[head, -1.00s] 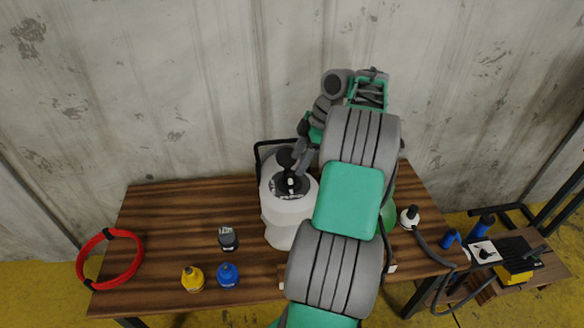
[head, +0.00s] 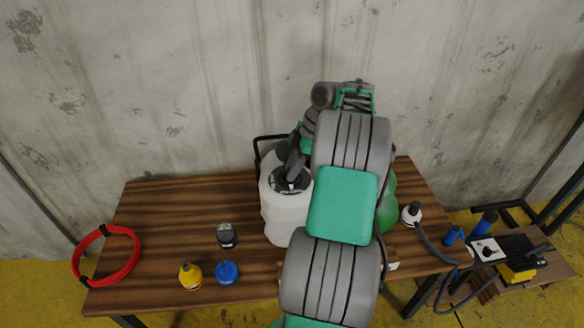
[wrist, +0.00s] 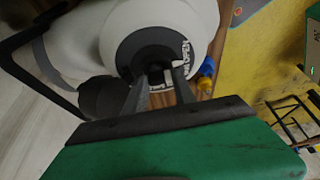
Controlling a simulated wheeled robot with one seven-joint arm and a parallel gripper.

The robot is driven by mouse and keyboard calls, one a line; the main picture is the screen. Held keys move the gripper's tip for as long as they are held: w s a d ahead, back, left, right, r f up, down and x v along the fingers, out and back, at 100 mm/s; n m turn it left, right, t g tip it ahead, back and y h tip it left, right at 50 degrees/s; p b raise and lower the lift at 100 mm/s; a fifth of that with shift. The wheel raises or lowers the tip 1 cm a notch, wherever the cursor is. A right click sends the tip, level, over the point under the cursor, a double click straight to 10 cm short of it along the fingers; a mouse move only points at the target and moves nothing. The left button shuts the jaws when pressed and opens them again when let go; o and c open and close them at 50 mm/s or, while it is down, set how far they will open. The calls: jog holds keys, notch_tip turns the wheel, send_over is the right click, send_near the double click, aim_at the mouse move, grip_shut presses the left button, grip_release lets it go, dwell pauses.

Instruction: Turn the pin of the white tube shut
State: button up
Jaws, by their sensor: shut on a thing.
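The white tube (head: 285,218) stands upright on the wooden table, with a dark round fitting (head: 291,182) on top. Its white body also fills the upper middle of the wrist view (wrist: 110,30), with the dark fitting (wrist: 135,42) facing me. My gripper (head: 292,172) reaches down onto this fitting from above. In the wrist view my gripper (wrist: 162,74) has its two fingers close together at the fitting's centre, shut on the pin. The pin is mostly hidden between the fingers, so its angle cannot be told.
A black handle (head: 257,150) stands beside the tube. A green object (head: 387,208) is partly behind my arm. A red hose ring (head: 78,262), yellow (head: 190,277) and blue (head: 227,273) bottles and a small dark item (head: 227,236) lie left. A side table (head: 515,262) holds tools.

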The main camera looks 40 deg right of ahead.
grip_shut()
jog(key=shift+m+b, duration=0.35)
jog(key=shift+m, duration=0.05)
jog(key=m+t+h+b, duration=0.1)
jog(key=m+b, duration=0.1)
jog(key=shift+a+f+m, duration=0.1)
jog(key=shift+m, duration=0.2)
jog(key=m+b, duration=0.1)
jog(key=m, duration=0.1)
jog(key=m+h+b, duration=0.1)
jog(key=m, duration=0.1)
jog(key=shift+a+m+t+h, duration=0.15)
jog(key=shift+m+t+h, duration=0.15)
jog(key=shift+t, duration=0.1)
jog(key=m+h+b, duration=0.1)
jog(key=m, duration=0.1)
jog(key=m+h+b, duration=0.1)
jog(key=m, duration=0.2)
jog(key=shift+w+a, duration=0.15)
jog(key=shift+w+r+m+g+h, duration=0.15)
jog(key=shift+m+h, duration=0.3)
jog(key=shift+m, duration=0.8)
jog(key=shift+s+r+m+g+h, duration=0.15)
jog(key=shift+m+h, duration=0.3)
jog(key=shift+m, duration=0.8)
jog(key=shift+w, duration=0.1)
